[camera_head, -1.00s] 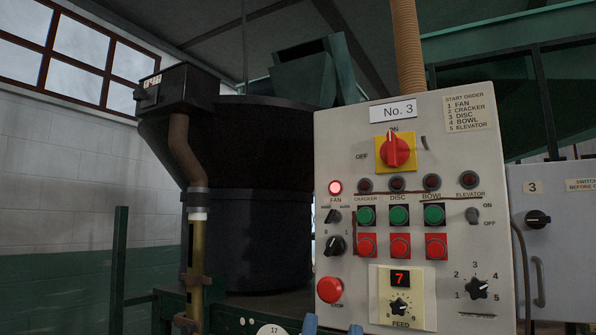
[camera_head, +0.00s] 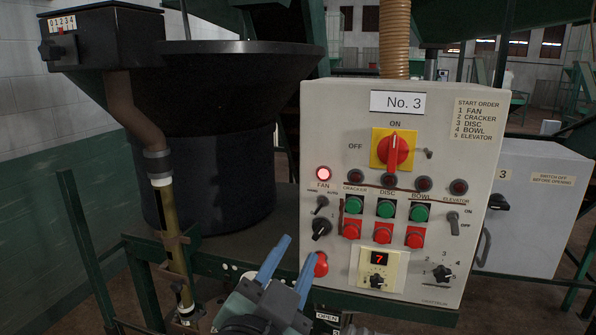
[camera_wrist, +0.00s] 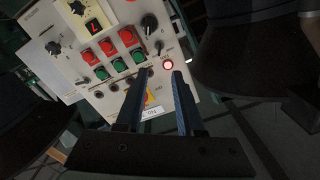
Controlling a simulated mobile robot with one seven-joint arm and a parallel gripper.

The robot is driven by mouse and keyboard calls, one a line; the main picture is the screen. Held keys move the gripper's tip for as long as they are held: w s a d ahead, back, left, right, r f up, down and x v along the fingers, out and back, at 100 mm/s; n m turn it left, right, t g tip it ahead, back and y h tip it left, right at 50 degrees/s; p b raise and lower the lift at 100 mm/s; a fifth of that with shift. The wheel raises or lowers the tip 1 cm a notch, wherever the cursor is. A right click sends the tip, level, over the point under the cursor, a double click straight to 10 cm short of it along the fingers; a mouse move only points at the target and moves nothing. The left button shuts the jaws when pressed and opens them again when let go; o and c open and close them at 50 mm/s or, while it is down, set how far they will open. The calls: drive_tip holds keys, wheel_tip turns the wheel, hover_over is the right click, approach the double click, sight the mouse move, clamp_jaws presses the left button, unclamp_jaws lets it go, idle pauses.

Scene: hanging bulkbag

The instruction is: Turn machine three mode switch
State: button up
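The grey-white machine three panel (camera_head: 335,120) carries a "No. 3" label. At its left, under the lit red FAN lamp (camera_head: 323,174), is a small black lever switch (camera_head: 321,204) with small lettering on both sides. A larger black knob (camera_head: 321,229) sits just below it. My gripper (camera_head: 295,250) is open and empty, below and left of these controls, apart from the panel. In the wrist view the panel appears upside down; my gripper (camera_wrist: 157,80) has its fingers spread, with the small switch (camera_wrist: 158,47) and knob (camera_wrist: 149,22) beyond the tips.
A red push button (camera_head: 320,264) lies close to my right fingertip. Green buttons (camera_head: 387,208), red buttons (camera_head: 382,232) and a red-yellow rotary switch (camera_head: 394,150) fill the panel's middle. A dark bowl (camera_head: 230,90) and brown pipe (camera_head: 132,110) stand to the left.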

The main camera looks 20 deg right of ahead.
sight(319, 209)
drive_tip(key=p+x, duration=0.1)
drive_tip(key=x, duration=0.2)
drive_tip(key=p+x, duration=0.2)
drive_tip(key=x, duration=0.2)
drive_tip(key=p+x, duration=0.2)
drive_tip(key=x, duration=0.2)
drive_tip(key=shift+d+r, duration=0.2)
drive_tip(key=shift+r, duration=0.1)
drive_tip(key=shift+p+x, duration=0.4)
drive_tip(key=shift+x, duration=0.45)
drive_tip(key=shift+f, duration=0.1)
clamp_jaws()
